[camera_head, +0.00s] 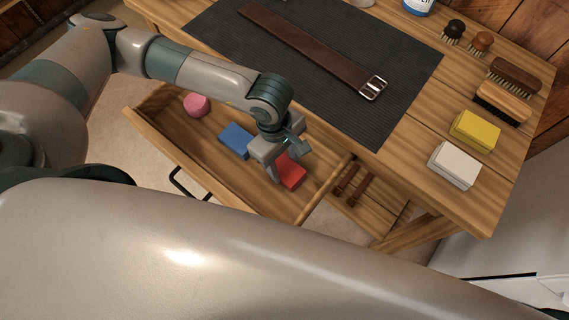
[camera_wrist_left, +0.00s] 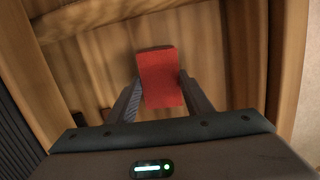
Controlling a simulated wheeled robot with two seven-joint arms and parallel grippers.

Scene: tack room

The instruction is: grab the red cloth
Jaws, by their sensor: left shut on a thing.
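The red cloth (camera_head: 291,172) is a small folded block in the open wooden drawer (camera_head: 232,187), near its right end. My left gripper (camera_head: 282,172) reaches down into the drawer and is shut on the cloth. In the left wrist view the red cloth (camera_wrist_left: 159,78) sits between the two fingers (camera_wrist_left: 159,100), one on each side. Whether it touches the drawer floor I cannot tell. My right gripper is not in view.
A blue block (camera_head: 237,140) and a pink round item (camera_head: 196,105) lie left of the cloth in the drawer. Above is the table with a dark mat (camera_head: 330,70), a leather belt (camera_head: 310,48), brushes (camera_head: 502,100), and yellow (camera_head: 475,131) and white (camera_head: 453,165) blocks.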

